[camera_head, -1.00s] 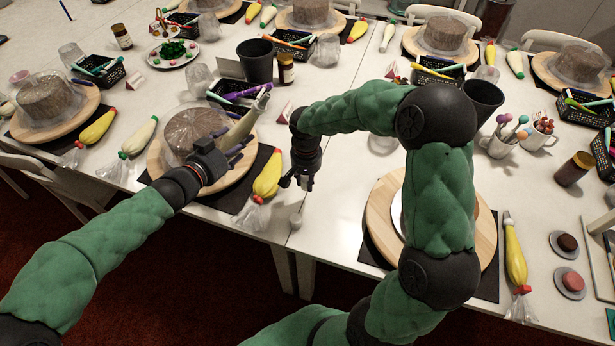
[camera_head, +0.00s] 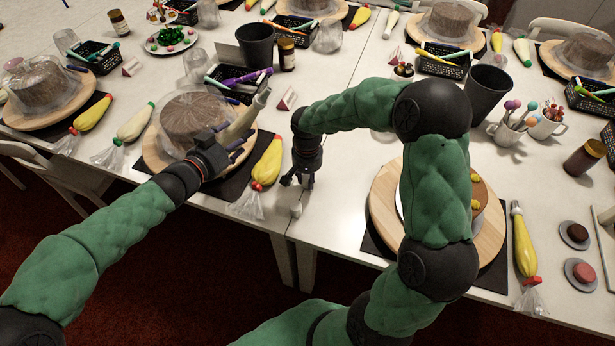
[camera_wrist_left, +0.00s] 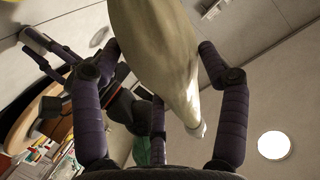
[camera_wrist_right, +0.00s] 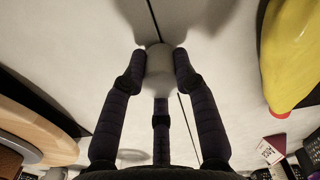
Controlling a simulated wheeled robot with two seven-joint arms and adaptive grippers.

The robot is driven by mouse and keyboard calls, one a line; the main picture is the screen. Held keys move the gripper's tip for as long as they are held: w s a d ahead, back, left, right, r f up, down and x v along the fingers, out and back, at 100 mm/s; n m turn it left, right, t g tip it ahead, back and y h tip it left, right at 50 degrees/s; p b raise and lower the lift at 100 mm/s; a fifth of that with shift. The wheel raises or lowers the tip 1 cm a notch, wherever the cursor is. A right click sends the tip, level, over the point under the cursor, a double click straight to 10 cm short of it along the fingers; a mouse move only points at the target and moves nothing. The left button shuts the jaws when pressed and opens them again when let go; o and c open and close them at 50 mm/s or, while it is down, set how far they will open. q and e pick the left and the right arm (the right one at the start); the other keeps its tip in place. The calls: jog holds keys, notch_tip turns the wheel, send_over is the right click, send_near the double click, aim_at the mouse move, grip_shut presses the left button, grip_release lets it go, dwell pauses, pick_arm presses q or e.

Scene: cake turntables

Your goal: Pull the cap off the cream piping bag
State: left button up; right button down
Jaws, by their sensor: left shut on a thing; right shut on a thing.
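The cream piping bag (camera_head: 244,120) is held up over a caked turntable, its narrow grey-white tip pointing up and right in the head view. My left gripper (camera_head: 231,143) is shut around it; in the left wrist view the bag (camera_wrist_left: 160,45) lies between the purple fingers (camera_wrist_left: 160,75). My right gripper (camera_head: 299,184) points down near the front table edge, apart from the bag. It is shut on a small white cap-like piece (camera_wrist_right: 160,66), which also shows below the fingers in the head view (camera_head: 296,209). I cannot tell whether this piece touches the table.
A domed cake (camera_head: 190,115) on a wooden turntable (camera_head: 153,150) stands behind my left gripper. A yellow piping bag (camera_head: 268,160) lies between my grippers. Another turntable (camera_head: 378,195) is right of my right gripper. A black cup (camera_head: 255,52) and pen basket (camera_head: 232,88) stand behind.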

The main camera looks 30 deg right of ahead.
aim_at(235, 124)
pick_arm(q)
jog(key=shift+f, duration=0.1)
pick_arm(e)
jog(key=shift+f, duration=0.3)
jog(key=c, duration=0.9)
grip_release()
jog(key=shift+r, duration=0.1)
pick_arm(q)
jog(key=shift+r+p, duration=2.05)
jog(key=shift+r, duration=0.2)
pick_arm(e)
jog(key=shift+r, duration=2.95)
